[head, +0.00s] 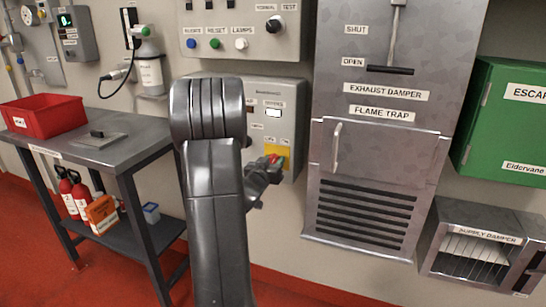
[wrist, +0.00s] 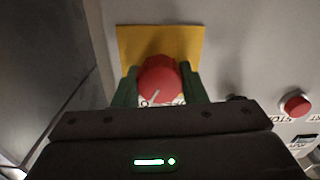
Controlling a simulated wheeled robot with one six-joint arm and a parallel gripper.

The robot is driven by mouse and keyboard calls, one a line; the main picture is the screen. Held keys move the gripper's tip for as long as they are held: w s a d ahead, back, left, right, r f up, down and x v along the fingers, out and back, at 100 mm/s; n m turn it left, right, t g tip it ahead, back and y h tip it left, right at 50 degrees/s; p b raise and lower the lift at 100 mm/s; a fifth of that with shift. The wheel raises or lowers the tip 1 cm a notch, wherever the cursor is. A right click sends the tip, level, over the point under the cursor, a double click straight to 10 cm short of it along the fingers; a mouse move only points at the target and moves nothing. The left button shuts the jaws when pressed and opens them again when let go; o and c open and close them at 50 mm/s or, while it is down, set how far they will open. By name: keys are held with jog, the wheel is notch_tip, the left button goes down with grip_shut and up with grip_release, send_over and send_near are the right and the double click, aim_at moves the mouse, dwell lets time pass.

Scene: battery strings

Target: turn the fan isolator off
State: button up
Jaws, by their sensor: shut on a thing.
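The fan isolator is a red rotary knob (wrist: 158,82) on a yellow plate (wrist: 190,40) in the wrist view. A pale pointer line on the knob slants toward its lower left. My gripper (wrist: 160,92) has its two green fingers on either side of the knob and is shut on it. In the head view my gripper (head: 272,166) is at the yellow plate on the lower right of the grey box (head: 288,100). My arm hides the left part of that box. The lettering below the knob is mostly hidden by my gripper.
A red push button (wrist: 296,104) sits right of the knob, with a label below. The exhaust damper panel (head: 330,220) stands right of the box. A metal bench (head: 130,145) with a red bin (head: 45,117) is at left.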

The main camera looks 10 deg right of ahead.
jog(key=n+p, duration=0.3)
jog(key=shift+r+n, duration=0.15)
jog(key=shift+n, duration=0.15)
jog(key=n+p, duration=0.2)
jog(key=n, duration=0.1)
jog(key=shift+n, duration=0.3)
jog(key=n+p, duration=0.2)
jog(key=n, duration=0.2)
jog(key=shift+a+p, duration=0.1)
jog(key=shift+p, duration=0.25)
jog(key=shift+f+n+p, duration=0.2)
jog(key=shift+n+p, duration=0.4)
jog(key=shift+n, duration=1)
jog(key=o, duration=1)
jog(key=shift+s+a, duration=0.1)
jog(key=v, duration=1.3)
jog(key=shift+s+a+b, duration=0.15)
jog(key=shift+s+b, duration=0.1)
jog(key=shift+b, duration=0.05)
